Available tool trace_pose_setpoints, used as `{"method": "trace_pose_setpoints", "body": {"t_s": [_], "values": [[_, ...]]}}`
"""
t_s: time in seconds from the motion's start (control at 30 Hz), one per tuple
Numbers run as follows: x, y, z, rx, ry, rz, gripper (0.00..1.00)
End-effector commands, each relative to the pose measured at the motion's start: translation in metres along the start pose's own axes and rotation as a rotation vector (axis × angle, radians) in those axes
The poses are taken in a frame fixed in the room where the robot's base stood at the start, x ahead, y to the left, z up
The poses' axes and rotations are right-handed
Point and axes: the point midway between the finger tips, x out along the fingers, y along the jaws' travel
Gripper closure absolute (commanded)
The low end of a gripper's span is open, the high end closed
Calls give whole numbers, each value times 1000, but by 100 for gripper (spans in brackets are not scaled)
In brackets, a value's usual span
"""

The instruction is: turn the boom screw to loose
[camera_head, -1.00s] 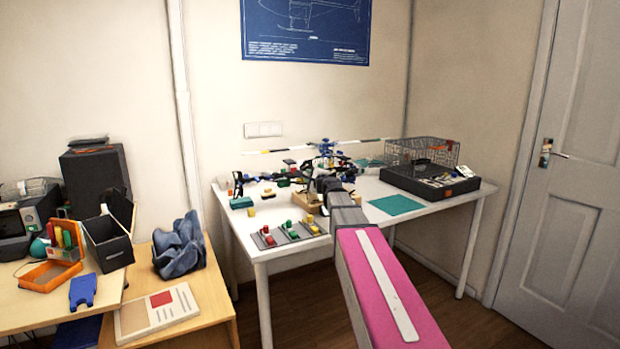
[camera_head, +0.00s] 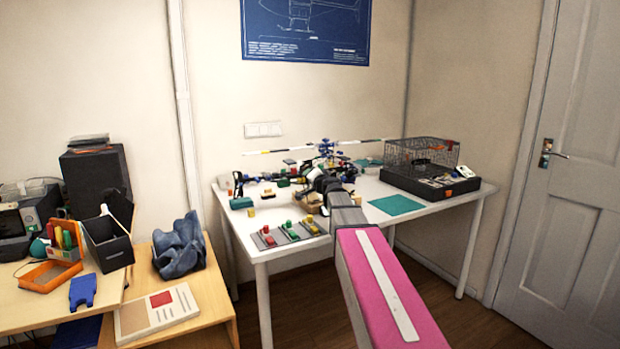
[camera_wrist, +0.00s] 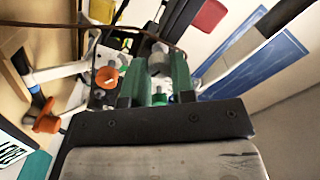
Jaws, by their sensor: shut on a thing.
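The model helicopter (camera_head: 290,176) stands on the white table, partly hidden behind my arm in the head view. In the wrist view my gripper (camera_wrist: 157,68) has its two green-padded fingers close around a small grey, rounded piece (camera_wrist: 158,58). I cannot tell for sure that this piece is the boom screw. An orange knob (camera_wrist: 107,77) sits just left of the fingers, apart from them. Another orange knob (camera_wrist: 46,120) is farther left. In the head view my arm hides the fingertips and what they hold.
A black case with a wire basket (camera_head: 420,154) stands at the table's back right. A teal mat (camera_head: 396,205) lies bare at right. Grey trays with red, green and yellow parts (camera_head: 287,236) lie along the front edge. A dark cable (camera_wrist: 90,25) crosses the wrist view.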

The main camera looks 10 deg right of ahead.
Motion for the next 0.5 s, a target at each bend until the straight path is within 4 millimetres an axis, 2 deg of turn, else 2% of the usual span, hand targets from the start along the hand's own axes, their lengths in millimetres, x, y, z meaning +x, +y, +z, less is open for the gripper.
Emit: {"method": "trace_pose_setpoints", "body": {"t_s": [0.2, 0.5], "values": [[0, 0, 1, -129, -1, 0, 100], [-1, 0, 1, -214, -1, 0, 100]]}}
